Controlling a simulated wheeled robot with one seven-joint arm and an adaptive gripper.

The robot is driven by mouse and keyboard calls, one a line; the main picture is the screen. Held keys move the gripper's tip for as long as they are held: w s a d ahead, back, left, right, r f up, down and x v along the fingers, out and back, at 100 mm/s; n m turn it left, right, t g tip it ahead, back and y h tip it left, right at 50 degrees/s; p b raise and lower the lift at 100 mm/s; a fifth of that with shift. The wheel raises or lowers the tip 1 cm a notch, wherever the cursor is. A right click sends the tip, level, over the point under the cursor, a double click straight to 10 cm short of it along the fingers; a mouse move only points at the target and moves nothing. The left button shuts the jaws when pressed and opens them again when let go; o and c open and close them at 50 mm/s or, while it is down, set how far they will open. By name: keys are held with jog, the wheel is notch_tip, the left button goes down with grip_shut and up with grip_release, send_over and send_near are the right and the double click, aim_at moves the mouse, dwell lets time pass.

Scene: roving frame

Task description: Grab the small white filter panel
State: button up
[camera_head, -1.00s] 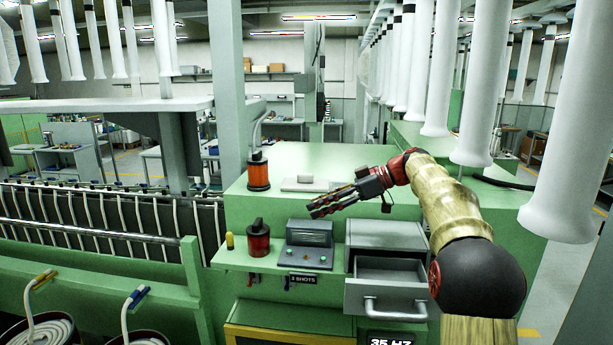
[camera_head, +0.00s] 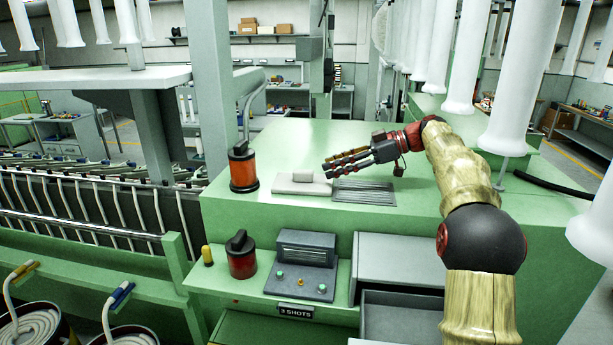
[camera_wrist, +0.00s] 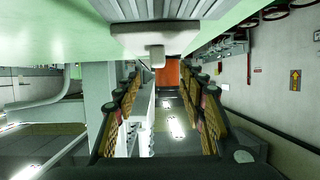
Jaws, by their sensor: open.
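The small white filter panel (camera_head: 302,188) lies flat on the green machine top, with a pale raised block on it. In the wrist view, which looks upside down, the panel (camera_wrist: 185,38) is at the top centre with the block hanging toward the middle. My gripper (camera_head: 328,167) is just right of the panel in the head view, over a grey slatted grate (camera_head: 364,193), its fingers pointing left. In the wrist view my gripper (camera_wrist: 166,80) has its fingers spread wide, with nothing between them. The panel appears apart from the fingers.
An orange cylinder with a black top (camera_head: 243,172) stands left of the panel. Below are a red knobbed cylinder (camera_head: 241,258), a control box (camera_head: 303,265) and an open grey drawer (camera_head: 400,315). White tubes (camera_head: 520,90) hang at the right. The green top behind the panel is clear.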

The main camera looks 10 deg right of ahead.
aim_at(308, 170)
jog(key=shift+w+a+f, duration=0.1)
jog(key=shift+w+a, duration=0.15)
jog(key=shift+a, duration=0.05)
jog(key=p+x, duration=0.3)
jog(key=x, duration=0.4)
jog(key=shift+w+a, duration=0.15)
jog(key=shift+c, duration=0.3)
jog(key=shift+c, duration=1.1)
jog(key=c, duration=0.8)
